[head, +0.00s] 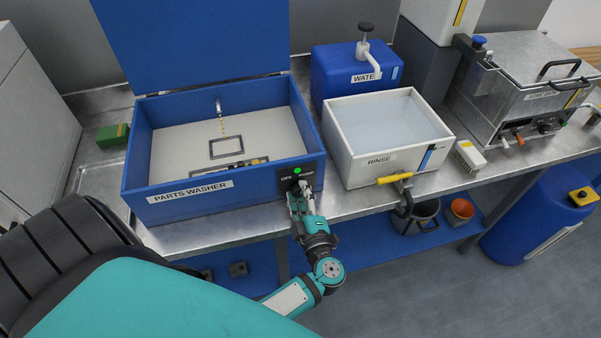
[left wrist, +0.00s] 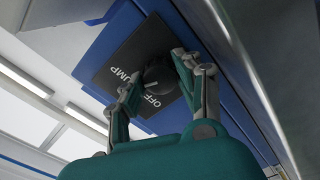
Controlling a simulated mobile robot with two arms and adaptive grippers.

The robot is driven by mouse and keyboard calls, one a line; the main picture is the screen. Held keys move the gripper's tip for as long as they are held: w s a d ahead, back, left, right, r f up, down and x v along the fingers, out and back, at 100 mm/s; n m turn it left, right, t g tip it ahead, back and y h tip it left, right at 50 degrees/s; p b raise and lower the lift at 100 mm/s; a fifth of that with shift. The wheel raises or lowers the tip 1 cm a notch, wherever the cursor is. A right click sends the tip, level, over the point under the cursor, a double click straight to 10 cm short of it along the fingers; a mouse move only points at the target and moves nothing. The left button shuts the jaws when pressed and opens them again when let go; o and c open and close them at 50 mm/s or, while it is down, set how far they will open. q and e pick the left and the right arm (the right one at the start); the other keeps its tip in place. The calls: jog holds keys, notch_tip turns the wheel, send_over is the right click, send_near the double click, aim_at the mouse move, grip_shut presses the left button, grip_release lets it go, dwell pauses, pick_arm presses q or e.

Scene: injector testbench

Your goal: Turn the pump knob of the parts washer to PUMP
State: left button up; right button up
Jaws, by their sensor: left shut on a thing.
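The blue parts washer (head: 215,199) stands on the steel bench with its lid up. Its black control panel (head: 313,168) is at the front right corner, with a green light (head: 297,170) lit above the labels. My left gripper (head: 298,188) is at this panel and largely hides the knob in the head view. In the left wrist view the round black pump knob (left wrist: 158,75) sits between the two fingers of my left gripper (left wrist: 155,71), which is shut on it. The labels PUMP and OFF show beside it. The pointer's exact direction is unclear. My right gripper is not in view.
Inside the washer, yellowish drops fall from a spout (head: 219,106) above a dark frame (head: 226,147).

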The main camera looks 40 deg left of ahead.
pick_arm(q)
jog(key=shift+m+p, duration=0.75)
jog(key=shift+m, duration=0.35)
jog(key=shift+f, duration=0.1)
jog(key=o, duration=1.1)
jog(key=shift+o, duration=0.2)
